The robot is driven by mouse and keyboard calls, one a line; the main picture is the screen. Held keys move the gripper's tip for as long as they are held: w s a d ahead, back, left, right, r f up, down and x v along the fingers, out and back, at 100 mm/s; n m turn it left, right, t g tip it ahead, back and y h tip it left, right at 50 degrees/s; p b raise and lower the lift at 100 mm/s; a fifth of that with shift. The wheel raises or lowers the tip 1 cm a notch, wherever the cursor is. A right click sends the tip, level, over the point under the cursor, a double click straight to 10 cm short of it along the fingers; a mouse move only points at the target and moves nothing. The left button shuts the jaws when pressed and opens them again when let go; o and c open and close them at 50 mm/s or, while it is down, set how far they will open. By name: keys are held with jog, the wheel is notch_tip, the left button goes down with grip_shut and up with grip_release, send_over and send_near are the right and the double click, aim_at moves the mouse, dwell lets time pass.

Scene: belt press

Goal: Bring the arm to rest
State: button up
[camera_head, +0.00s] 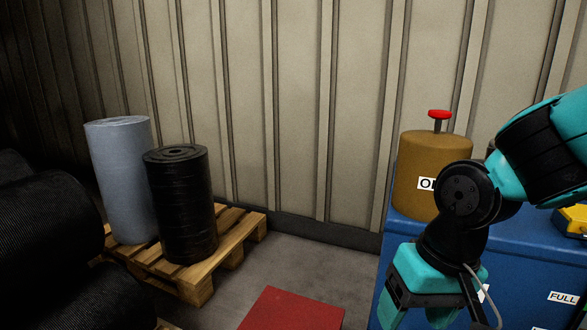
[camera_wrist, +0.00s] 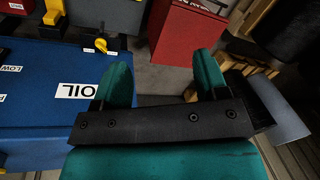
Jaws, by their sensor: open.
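My arm, teal and black, reaches in from the right edge of the head view and bends down. My gripper (camera_head: 415,316) hangs in front of the blue cabinet (camera_head: 388,262), cut off by the bottom edge. In the wrist view its two teal fingers (camera_wrist: 162,76) stand wide apart with nothing between them. The cabinet lies on the left there, with a white OIL label (camera_wrist: 76,91) and a small yellow handle (camera_wrist: 102,46). I cannot tell whether the gripper touches the cabinet.
A brown drum (camera_head: 408,155) with a red knob (camera_head: 439,114) stands on the cabinet, partly behind my arm. A red box (camera_head: 290,310) is on the floor; it also shows in the wrist view (camera_wrist: 187,32). A pallet (camera_head: 238,232) holds grey (camera_head: 122,175) and black (camera_head: 182,205) rolls.

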jog(key=s+r+n+y+p, duration=0.1)
jog(key=s+r+n+y, duration=0.1)
jog(key=s+r+n, duration=0.55)
notch_tip(320, 180, up, 35)
jog(key=s+m+p, duration=0.1)
jog(key=m+p, duration=0.1)
jog(key=p, duration=3.4)
jog(key=shift+s+a+p, duration=0.15)
jog(key=shift+a+p, duration=0.2)
